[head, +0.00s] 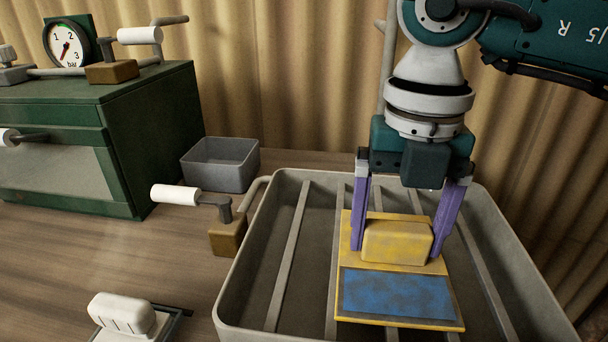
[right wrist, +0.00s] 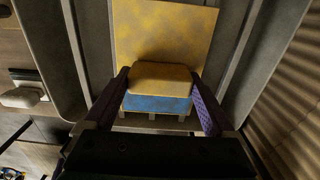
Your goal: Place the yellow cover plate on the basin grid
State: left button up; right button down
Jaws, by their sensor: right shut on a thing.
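The yellow cover plate (head: 440,277) has a raised yellow block handle and a blue panel on its near part. It is over the basin grid bars (head: 288,256) inside the grey basin (head: 226,310). My right gripper (head: 403,246) is shut on the plate's block handle, with one purple finger on each side. In the right wrist view the cover plate (right wrist: 165,35) shows between the fingers (right wrist: 163,90). I cannot tell whether the plate touches the bars. My left gripper is not in view.
A lever valve with a white grip (head: 175,195) stands at the basin's left rim. A grey bin (head: 220,164) sits behind it. A green cabinet (head: 150,140) with a pressure gauge (head: 66,46) stands at the left. A white block (head: 122,313) lies at the front left.

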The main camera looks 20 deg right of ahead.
jog(key=shift+w+r, duration=0.1)
jog(key=shift+c, duration=0.6)
grip_release()
jog(key=shift+f, duration=0.2)
jog(key=shift+o, duration=0.6)
jog(key=shift+r, duration=0.2)
